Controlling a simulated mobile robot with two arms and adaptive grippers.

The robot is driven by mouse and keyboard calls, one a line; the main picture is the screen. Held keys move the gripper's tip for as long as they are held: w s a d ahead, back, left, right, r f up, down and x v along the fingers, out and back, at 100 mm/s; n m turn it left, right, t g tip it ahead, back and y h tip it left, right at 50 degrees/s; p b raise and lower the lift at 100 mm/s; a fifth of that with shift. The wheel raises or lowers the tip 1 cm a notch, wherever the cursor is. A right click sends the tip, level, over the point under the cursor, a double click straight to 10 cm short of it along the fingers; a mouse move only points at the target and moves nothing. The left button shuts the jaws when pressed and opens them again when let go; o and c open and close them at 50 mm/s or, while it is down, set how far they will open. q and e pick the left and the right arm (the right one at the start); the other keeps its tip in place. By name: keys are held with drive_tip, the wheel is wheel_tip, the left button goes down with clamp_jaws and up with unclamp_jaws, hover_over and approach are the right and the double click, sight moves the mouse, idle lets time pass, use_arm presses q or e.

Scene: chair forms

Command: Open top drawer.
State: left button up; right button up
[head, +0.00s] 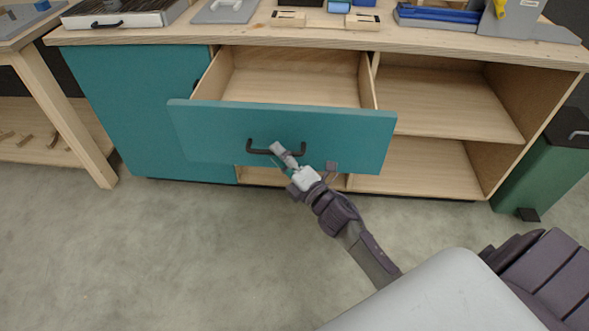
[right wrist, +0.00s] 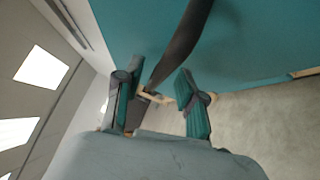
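The top drawer (head: 285,133) has a teal front and a pale wooden box. It stands well out of the workbench, and its inside looks empty. Its dark bar handle (head: 262,151) is on the middle of the front. My left gripper is not in view.
The workbench (head: 430,42) has a teal door (head: 140,115) at left and open shelves (head: 445,100) at right. Tools and trays lie on top. A green bin (head: 545,165) stands at right, another wooden table (head: 60,110) at left. The grey floor (head: 190,250) in front is clear.

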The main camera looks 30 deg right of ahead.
drive_tip(key=v, duration=1)
drive_tip(key=shift+s, duration=0.25)
drive_tip(key=shift+d, duration=0.1)
